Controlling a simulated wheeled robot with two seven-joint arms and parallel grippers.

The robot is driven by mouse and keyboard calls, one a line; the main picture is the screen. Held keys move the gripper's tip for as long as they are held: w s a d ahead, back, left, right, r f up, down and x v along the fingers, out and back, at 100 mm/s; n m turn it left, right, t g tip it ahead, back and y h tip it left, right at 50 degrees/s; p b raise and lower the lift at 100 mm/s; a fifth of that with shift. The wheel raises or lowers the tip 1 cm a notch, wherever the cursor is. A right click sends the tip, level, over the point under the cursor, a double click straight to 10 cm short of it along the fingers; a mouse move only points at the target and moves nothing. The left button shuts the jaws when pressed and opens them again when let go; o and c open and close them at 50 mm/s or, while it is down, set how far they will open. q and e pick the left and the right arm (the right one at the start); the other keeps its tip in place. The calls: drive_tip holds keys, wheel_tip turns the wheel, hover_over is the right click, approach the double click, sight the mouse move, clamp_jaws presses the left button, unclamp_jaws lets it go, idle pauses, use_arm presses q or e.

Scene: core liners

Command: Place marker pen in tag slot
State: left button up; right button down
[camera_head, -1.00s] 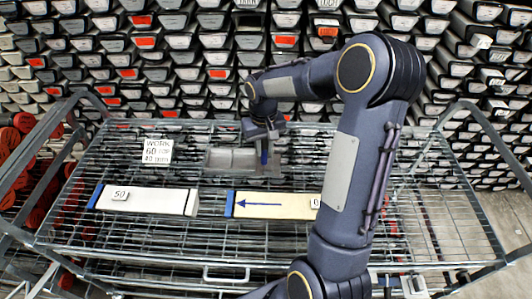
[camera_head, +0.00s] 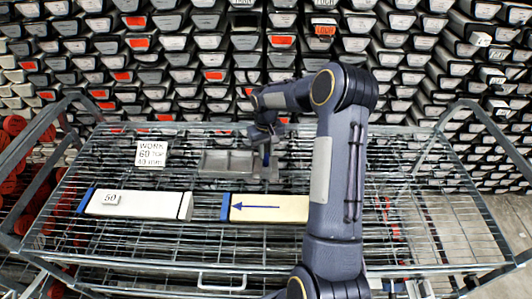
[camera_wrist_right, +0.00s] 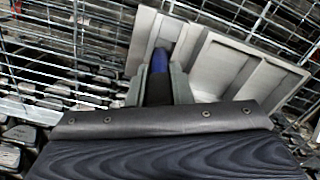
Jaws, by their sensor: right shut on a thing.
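The marker pen (camera_head: 265,158) is dark with a blue end and points down from my right gripper (camera_head: 266,140). In the right wrist view my right gripper (camera_wrist_right: 158,85) is shut on the marker pen (camera_wrist_right: 160,62), with a finger on each side. The grey metal tray (camera_head: 213,164) lies on the wire cart top and also shows in the right wrist view (camera_wrist_right: 205,70). Its narrow tag slot (camera_wrist_right: 165,25) is in line with the pen's blue end. I cannot tell whether the tip is inside the slot or just above it. My left gripper is out of view.
A white core box marked 50 (camera_head: 145,205) and a cream box with a blue arrow (camera_head: 265,214) lie in front of the tray. A white "WORK" sign (camera_head: 152,154) stands left of it. Racks of boxes fill the back. Cart rails (camera_head: 490,130) rise at both sides.

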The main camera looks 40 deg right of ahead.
drive_tip(key=shift+r, duration=0.15)
drive_tip(key=shift+f, duration=0.2)
drive_tip(key=c, duration=1.3)
unclamp_jaws()
